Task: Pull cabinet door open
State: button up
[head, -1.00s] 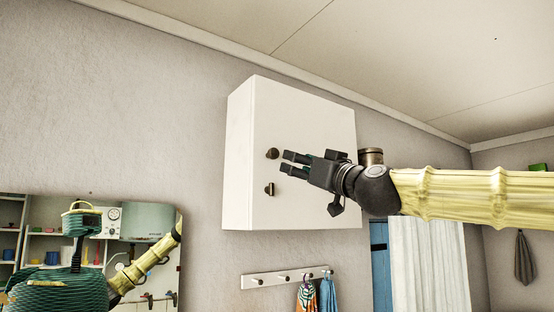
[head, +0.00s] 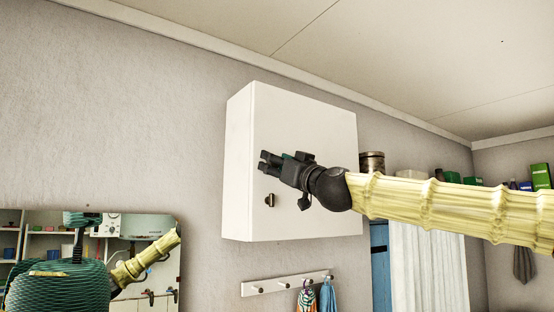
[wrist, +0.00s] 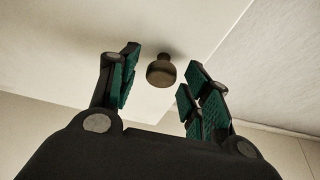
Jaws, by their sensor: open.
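The white wall cabinet (head: 310,125) hangs on the wall with its door (head: 325,215) shut flat against it. In the wrist view the round brown knob (wrist: 161,71) stands out from the white door (wrist: 60,40), between my two fingers. My gripper (head: 265,160) is open, its fingers spread on either side of the knob with gaps and no visible contact. It also shows in the wrist view (wrist: 158,85).
A hook rail (head: 290,284) with hanging cloths (head: 328,297) is below the cabinet. A mirror (head: 160,225) is at lower left. A brown tin (head: 372,162) and green boxes stand to the right. The wall left of the cabinet is bare.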

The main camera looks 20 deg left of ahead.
grip_shut()
jog(key=shift+d, duration=0.1)
dwell(0.3)
